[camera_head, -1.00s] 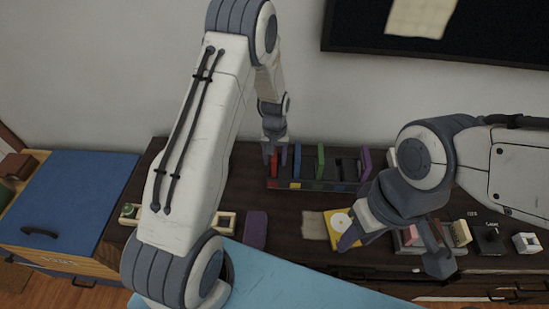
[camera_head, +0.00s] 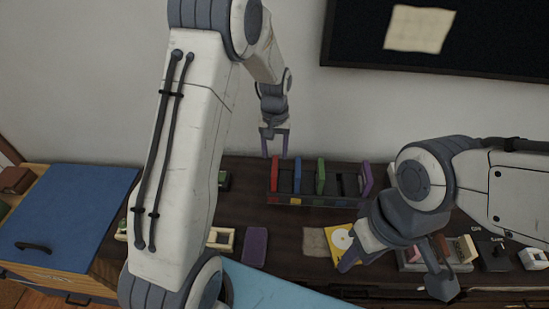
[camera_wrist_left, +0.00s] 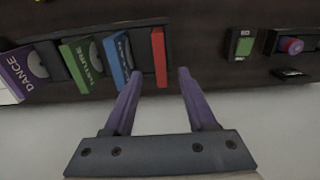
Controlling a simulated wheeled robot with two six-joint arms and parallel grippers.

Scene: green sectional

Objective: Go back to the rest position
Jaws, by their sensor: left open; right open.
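My left gripper (camera_head: 274,143) is raised above the back of the dark cabinet top, open and empty. Its two fingers also show in the left wrist view (camera_wrist_left: 157,85), apart with nothing between them. My right gripper (camera_head: 398,268) is open over the front right of the cabinet, near a yellow case with a white disc (camera_head: 342,240). I see nothing held in it.
A dark rack (camera_head: 315,201) with coloured upright cases stands below the left gripper. In the left wrist view the red case (camera_wrist_left: 159,57) is close to the fingers. A blue-topped box (camera_head: 70,215) is at left; a dark screen (camera_head: 480,50) hangs behind.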

